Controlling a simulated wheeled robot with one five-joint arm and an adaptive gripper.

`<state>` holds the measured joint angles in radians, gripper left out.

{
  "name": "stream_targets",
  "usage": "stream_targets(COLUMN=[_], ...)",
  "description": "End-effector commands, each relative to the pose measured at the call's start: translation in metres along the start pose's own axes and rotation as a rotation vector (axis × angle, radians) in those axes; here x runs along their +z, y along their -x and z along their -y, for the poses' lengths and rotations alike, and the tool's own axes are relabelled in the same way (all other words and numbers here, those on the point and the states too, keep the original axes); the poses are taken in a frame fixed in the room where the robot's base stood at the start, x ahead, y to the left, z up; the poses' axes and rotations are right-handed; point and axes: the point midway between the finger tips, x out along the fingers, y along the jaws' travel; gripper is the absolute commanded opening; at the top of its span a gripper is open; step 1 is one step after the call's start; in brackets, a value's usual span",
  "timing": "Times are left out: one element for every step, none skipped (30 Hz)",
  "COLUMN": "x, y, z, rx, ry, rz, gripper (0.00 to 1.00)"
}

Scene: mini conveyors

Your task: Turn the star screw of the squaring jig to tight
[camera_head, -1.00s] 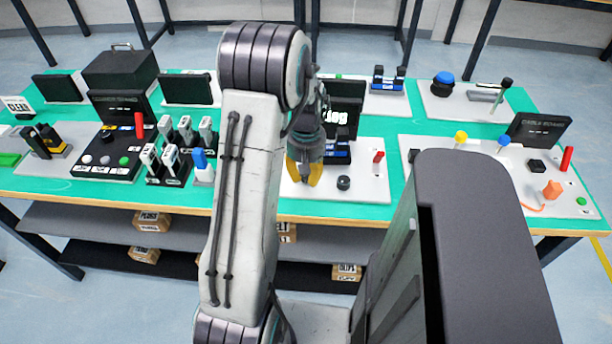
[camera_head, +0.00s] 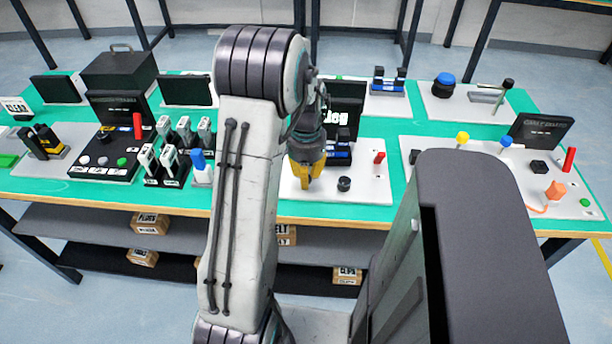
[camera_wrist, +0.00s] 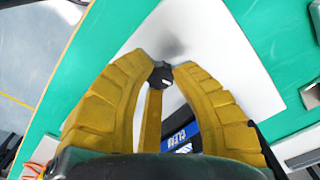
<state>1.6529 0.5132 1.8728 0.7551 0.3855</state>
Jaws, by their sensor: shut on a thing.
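My gripper (camera_head: 306,183) points down over the white panel (camera_head: 370,185) at the middle front of the table. In the wrist view, its yellow fingers (camera_wrist: 163,66) close in around a small dark knob with a light mark, which I take for the star screw (camera_wrist: 160,77). The fingertips are shut on it. In the head view the fingers hide this screw. A blue-and-black block (camera_head: 338,153) stands on the same panel behind the gripper, and it also shows in the wrist view (camera_wrist: 181,135). I cannot make out the screw's star shape or how tight it is.
A separate black knob (camera_head: 344,184) and a red lever (camera_head: 379,158) sit to the right on the panel. A dark screen (camera_head: 345,100) stands behind. To the left are several grey-topped switches and a blue-topped one (camera_head: 198,160). Another control panel stands at the right.

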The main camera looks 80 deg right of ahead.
Motion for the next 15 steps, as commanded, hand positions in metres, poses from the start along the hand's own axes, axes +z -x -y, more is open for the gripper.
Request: stream_targets(x=[0.001,0.0011,0.0011,0.0011,0.0011,0.0011,0.0011,0.0012,0.0012,0.0012,0.0012,0.0012,0.0012,0.0012,0.0012], y=[-0.0019,-0.0019,-0.0019,-0.0019,-0.0019,-0.0019,-0.0018,-0.0018,-0.0018,-0.0018,-0.0018,-0.0018,-0.0018,-0.0017,-0.0017], z=[-0.0006,-0.0006,-0.0006,-0.0006,-0.0007,-0.0007,-0.0007,-0.0007,-0.0007,-0.0007,-0.0007,-0.0007,-0.0007,-0.0007,-0.0007], rx=[0.002,0.002,0.002,0.002,0.002,0.002,0.002,0.002,0.002,0.002,0.002,0.002,0.002,0.002,0.002], ry=[-0.022,-0.036,-0.05,-0.061,-0.07,-0.08,-0.087,-0.094,-0.101,-0.105,-0.108,-0.112,-0.114,-0.115,-0.117], rz=[0.004,0.004,0.004,0.005,0.005,0.005,0.005,0.005,0.005,0.005,0.005,0.005,0.005,0.005,0.005], gripper=[0.0,0.0,0.0,0.0,0.0,0.0,0.0,0.0,0.0,0.0,0.0,0.0,0.0,0.0,0.0])
